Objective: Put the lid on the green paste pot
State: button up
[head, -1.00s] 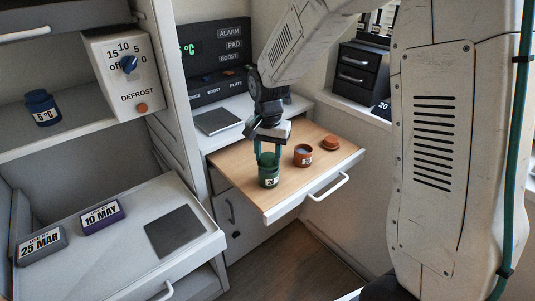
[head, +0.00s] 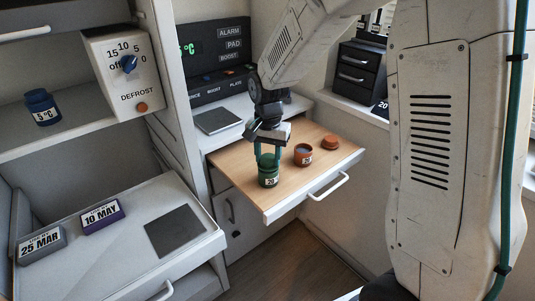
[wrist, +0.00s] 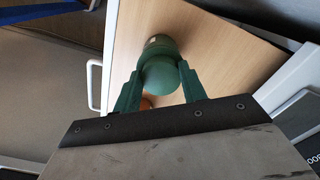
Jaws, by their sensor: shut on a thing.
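The green paste pot (head: 268,179) stands upright on the wooden pull-out board, with a pale label on its front. My gripper (head: 267,157) points down directly over it. In the wrist view, the green fingers (wrist: 160,84) are shut on a round green lid (wrist: 160,76). The green pot (wrist: 159,46) shows just beyond the lid, partly covered by it. I cannot tell whether the lid touches the pot's rim. In the head view the lid is hard to make out between the fingers.
An orange pot (head: 303,155) stands open on the wooden board (head: 318,172), right of the green pot, with an orange lid (head: 330,142) lying behind it. The board's white handle (head: 328,187) sticks out at the front.

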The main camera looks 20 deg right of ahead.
aim_at(268, 159)
jog(key=shift+f, duration=0.55)
jog(key=o, duration=1)
jog(key=shift+o, duration=0.2)
jog(key=shift+r, duration=0.1)
notch_tip(268, 159, up, 8)
jog(key=shift+f, duration=0.15)
